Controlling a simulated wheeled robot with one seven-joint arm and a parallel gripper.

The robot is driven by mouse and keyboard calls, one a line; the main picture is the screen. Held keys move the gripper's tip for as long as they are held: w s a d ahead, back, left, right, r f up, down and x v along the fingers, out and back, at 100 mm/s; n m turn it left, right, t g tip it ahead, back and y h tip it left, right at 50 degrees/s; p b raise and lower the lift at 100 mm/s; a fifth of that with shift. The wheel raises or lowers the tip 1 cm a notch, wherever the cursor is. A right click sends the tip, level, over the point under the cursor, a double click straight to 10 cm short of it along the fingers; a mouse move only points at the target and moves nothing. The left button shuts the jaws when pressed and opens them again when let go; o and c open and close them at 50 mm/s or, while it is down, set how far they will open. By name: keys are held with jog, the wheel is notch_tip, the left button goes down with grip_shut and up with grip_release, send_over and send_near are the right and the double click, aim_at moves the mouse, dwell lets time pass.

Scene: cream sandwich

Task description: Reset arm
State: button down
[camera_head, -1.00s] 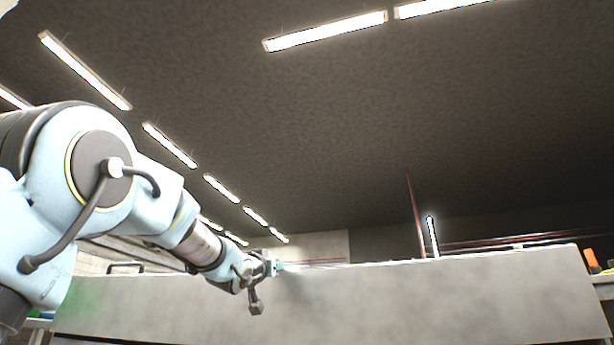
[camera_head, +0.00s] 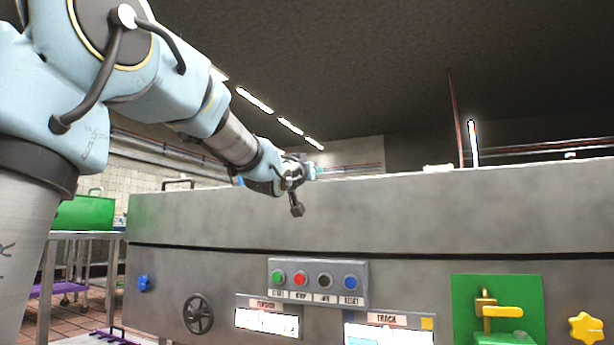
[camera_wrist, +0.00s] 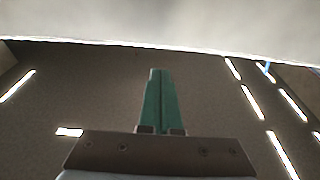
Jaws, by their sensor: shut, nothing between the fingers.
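My arm reaches from the left side of the head view toward the top edge of a large grey machine (camera_head: 400,215). My gripper (camera_head: 312,172) is small and partly hidden behind the wrist there, near the machine's upper edge. In the wrist view my gripper's green fingers (camera_wrist: 160,85) are closed together with nothing between them. Beyond them are the dark ceiling with lights and a pale grey surface along the top.
The machine front has a button panel (camera_head: 318,282), a black handwheel (camera_head: 198,314), a yellow lever (camera_head: 502,311) on a green plate and a yellow knob (camera_head: 586,328). A green bin (camera_head: 84,212) stands on a table at the left.

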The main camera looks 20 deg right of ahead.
jog(key=s+a+f, duration=0.3)
jog(key=shift+s+a+f+p, duration=0.1)
jog(key=shift+a+f+p, duration=0.1)
jog(key=shift+f+p, duration=0.1)
jog(key=w+a+f+n+g+y+p, duration=0.25)
jog(key=a+f+y, duration=0.35)
jog(key=a+f, duration=0.5)
jog(key=w+a+f+n+g+y+p, duration=0.1)
jog(key=a+f+n+g+y+p, duration=0.25)
jog(key=a+f, duration=0.8)
jog(key=s+a+f+n+g+y+p, duration=0.2)
jog(key=s+a+f+g+y+p, duration=0.25)
jog(key=s+a+f, duration=0.9)
jog(key=s+g+p, duration=0.2)
jog(key=s, duration=0.3)
notch_tip(320, 180, up, 36)
jog(key=p, duration=3.5)
jog(key=shift+w+d+r+y+p, duration=0.2)
jog(key=shift+w+d+y+p, duration=0.1)
jog(key=shift+d+y+p, duration=0.1)
